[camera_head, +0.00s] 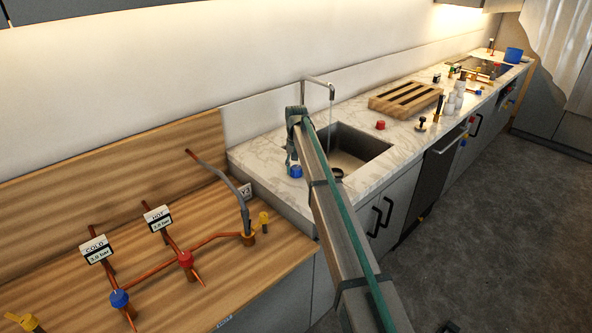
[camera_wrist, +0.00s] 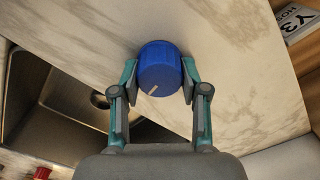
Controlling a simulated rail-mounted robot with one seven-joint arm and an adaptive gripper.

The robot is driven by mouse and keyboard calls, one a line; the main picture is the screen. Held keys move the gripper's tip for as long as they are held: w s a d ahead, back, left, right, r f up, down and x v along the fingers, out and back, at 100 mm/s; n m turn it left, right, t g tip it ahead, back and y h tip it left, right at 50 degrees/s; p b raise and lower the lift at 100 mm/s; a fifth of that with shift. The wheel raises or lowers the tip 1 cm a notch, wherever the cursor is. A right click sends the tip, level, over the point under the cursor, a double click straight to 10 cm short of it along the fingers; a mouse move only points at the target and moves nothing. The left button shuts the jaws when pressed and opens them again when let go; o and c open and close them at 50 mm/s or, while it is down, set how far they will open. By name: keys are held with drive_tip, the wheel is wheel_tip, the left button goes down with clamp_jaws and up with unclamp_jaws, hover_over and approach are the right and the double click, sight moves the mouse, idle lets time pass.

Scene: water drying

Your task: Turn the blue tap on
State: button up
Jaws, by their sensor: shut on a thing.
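The blue tap (camera_wrist: 160,66) is a round ribbed knob on the marble counter beside the sink. It carries a pale pointer line that points down and slightly left in the wrist view. My gripper (camera_wrist: 159,78) has one finger on each side of the knob and is shut on it. In the head view the blue tap (camera_head: 295,171) shows just below my gripper, which is partly hidden by my arm. The metal faucet (camera_head: 318,82) stands behind the sink; I cannot tell whether water runs from it.
The sink (camera_head: 362,146) lies right of my gripper. A red knob (camera_head: 380,125) stands on its far side. A wooden rack (camera_head: 405,100) is farther along the counter. On the wooden bench at left are copper pipes with another blue valve (camera_head: 119,298) and a red valve (camera_head: 185,259).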

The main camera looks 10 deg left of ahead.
sight(296, 167)
drive_tip(key=shift+m, duration=0.9)
drive_tip(key=o, duration=1.1)
drive_tip(key=shift+o, duration=0.2)
wheel_tip(296, 167, up, 12)
